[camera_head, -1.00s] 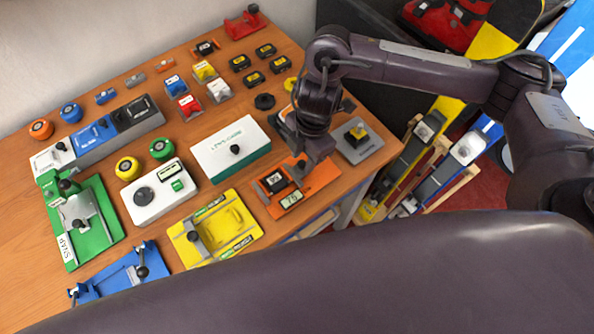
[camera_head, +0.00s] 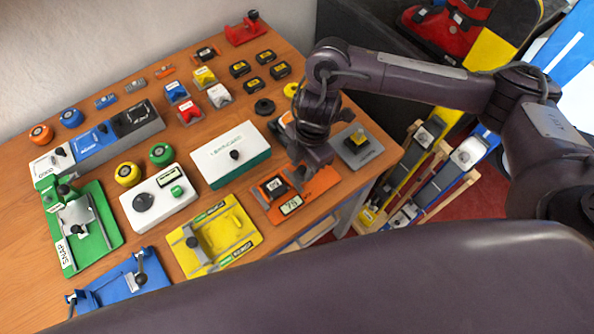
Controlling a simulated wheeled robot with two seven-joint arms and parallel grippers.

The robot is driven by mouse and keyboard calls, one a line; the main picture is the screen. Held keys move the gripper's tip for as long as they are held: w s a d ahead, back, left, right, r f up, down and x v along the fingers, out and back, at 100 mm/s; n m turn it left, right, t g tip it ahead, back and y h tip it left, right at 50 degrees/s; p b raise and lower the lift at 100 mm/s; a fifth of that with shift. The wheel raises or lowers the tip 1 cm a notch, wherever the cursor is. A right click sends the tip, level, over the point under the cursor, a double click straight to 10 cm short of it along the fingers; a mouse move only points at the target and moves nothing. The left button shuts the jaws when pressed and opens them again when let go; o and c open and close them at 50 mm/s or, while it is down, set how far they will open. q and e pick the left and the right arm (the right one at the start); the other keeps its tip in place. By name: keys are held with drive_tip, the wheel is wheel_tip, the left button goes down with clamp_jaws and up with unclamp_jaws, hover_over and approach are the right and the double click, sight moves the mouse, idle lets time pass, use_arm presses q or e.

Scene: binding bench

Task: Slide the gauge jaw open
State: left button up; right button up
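The gauge is an orange plate (camera_head: 322,183) near the right edge of the bench. It carries a black-and-orange block with a white label (camera_head: 275,187), which seems to be the jaw, and a small display (camera_head: 291,205) that seems to read 78. My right gripper (camera_head: 298,178) points down over the plate, just right of the block. Its fingertips are small and partly hidden by the wrist, so I cannot tell whether they are open or touch the block. My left gripper is out of view.
A grey plate with a yellow-topped block (camera_head: 357,142) lies right of the gauge. A white-and-green box (camera_head: 230,155) is to its left, and a yellow fixture (camera_head: 190,262) is at lower left. The bench's right edge is close by. My dark arm link fills the lower foreground.

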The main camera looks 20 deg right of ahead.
drive_tip(key=shift+c, duration=0.2)
drive_tip(key=c, duration=0.5)
drive_tip(key=shift+d, duration=0.1)
drive_tip(key=shift+w+d, duration=0.35)
drive_tip(key=shift+d, duration=0.45)
drive_tip(key=shift+w+d, duration=0.3)
drive_tip(key=shift+d, duration=0.5)
drive_tip(key=o, duration=0.4)
wheel_tip(320, 180, up, 10)
drive_tip(key=p, duration=1)
